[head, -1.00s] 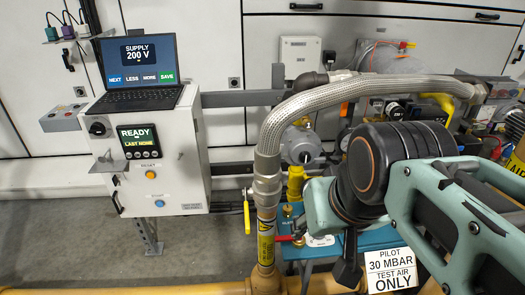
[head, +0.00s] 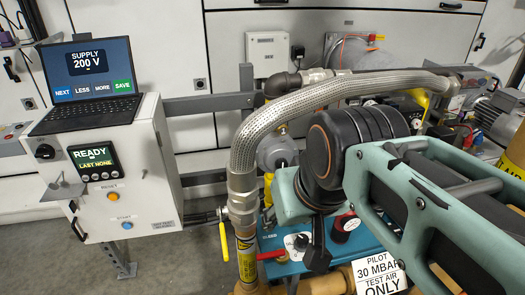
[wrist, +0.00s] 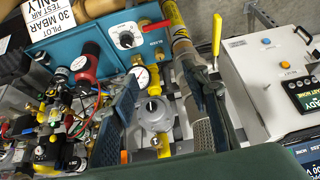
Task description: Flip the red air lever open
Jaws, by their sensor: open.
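The red lever (head: 272,255) lies roughly level at the front of the blue panel (head: 290,268), beside a white dial plate with a black knob (head: 299,242). In the wrist view the red lever (wrist: 157,25) extends right from the dial plate (wrist: 127,38) at the top of the picture. My gripper (wrist: 160,78) is open and empty, its two fingers spread over the grey round regulator (wrist: 155,113) and a gauge. The lever lies beyond the fingertips, apart from them. In the head view my wrist hides part of the panel, and a dark finger (head: 317,252) hangs to the right of the lever.
A yellow lever (head: 224,243) on the pipe stands just left of the red one. A braided hose (head: 320,98) arches above. A white control box (head: 105,185) with a laptop (head: 88,82) is at left. A pilot sign (head: 380,275) is at lower right.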

